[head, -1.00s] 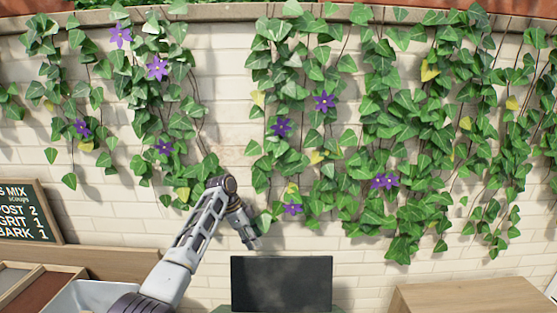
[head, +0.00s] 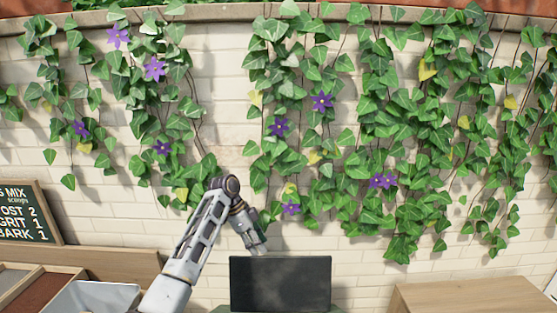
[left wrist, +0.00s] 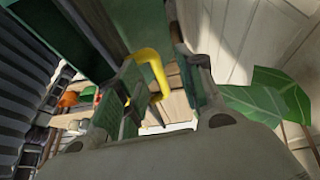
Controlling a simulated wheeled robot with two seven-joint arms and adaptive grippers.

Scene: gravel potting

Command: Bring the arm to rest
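My left arm rises from the lower left in the head view and bends over at its top. Its left gripper (head: 259,247) points down in front of the brick wall, just above the dark panel, and its fingers are small there. In the left wrist view the two fingers of the left gripper (left wrist: 160,100) stand apart. A yellow curved piece (left wrist: 152,62) shows between and beyond them; I cannot tell what it belongs to, and it does not look gripped. My right gripper is not in view.
A dark upright panel (head: 281,284) stands below the gripper. Ivy (head: 400,120) covers much of the wall. At left are a chalkboard (head: 28,214), wooden-edged bins and a pale tub (head: 110,295). A wooden box top (head: 475,297) is at lower right.

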